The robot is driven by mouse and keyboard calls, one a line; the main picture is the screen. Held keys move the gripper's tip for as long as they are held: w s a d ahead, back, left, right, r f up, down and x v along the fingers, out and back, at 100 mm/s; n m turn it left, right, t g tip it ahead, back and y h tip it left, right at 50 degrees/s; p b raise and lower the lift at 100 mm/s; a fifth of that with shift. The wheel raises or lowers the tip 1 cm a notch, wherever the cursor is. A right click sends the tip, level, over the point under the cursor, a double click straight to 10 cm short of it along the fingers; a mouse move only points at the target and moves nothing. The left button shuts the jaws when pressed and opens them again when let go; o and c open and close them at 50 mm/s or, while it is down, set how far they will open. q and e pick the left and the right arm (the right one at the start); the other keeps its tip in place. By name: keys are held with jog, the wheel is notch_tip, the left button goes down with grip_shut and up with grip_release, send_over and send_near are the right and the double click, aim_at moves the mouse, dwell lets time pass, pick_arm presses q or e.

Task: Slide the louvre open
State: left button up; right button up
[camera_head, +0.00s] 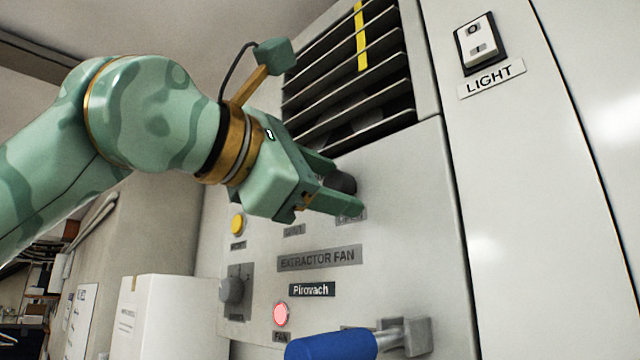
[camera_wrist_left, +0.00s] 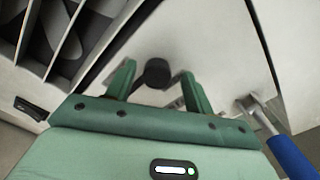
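The louvre (camera_head: 340,85) is a set of dark slanted slats at the top of a pale grey extractor fan panel, with gaps showing between them. Its slats also show at the upper left of the left wrist view (camera_wrist_left: 62,28). A round black knob (camera_head: 343,182) sits on the panel below the louvre. My left gripper (camera_head: 346,187) is open at the knob. In the left wrist view the knob (camera_wrist_left: 157,72) shows between the two spread fingers; I cannot tell whether they touch it. The label under the knob is partly hidden by a finger. My right gripper is not in view.
A yellow strip (camera_head: 361,38) hangs across the slats. The panel carries a yellow button (camera_head: 237,224), a grey rotary knob (camera_head: 232,289) and a lit red lamp (camera_head: 281,314). A blue handle (camera_head: 332,345) juts out below. A light switch (camera_head: 477,42) is right.

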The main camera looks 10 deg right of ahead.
pick_arm(q)
jog(key=shift+s+d, duration=0.1)
jog(key=shift+s, duration=0.05)
jog(key=shift+a, duration=0.35)
jog(key=b+v, duration=0.4)
jog(key=v, duration=1.1)
jog(key=shift+s+a, duration=0.25)
jog(key=shift+s, duration=0.15)
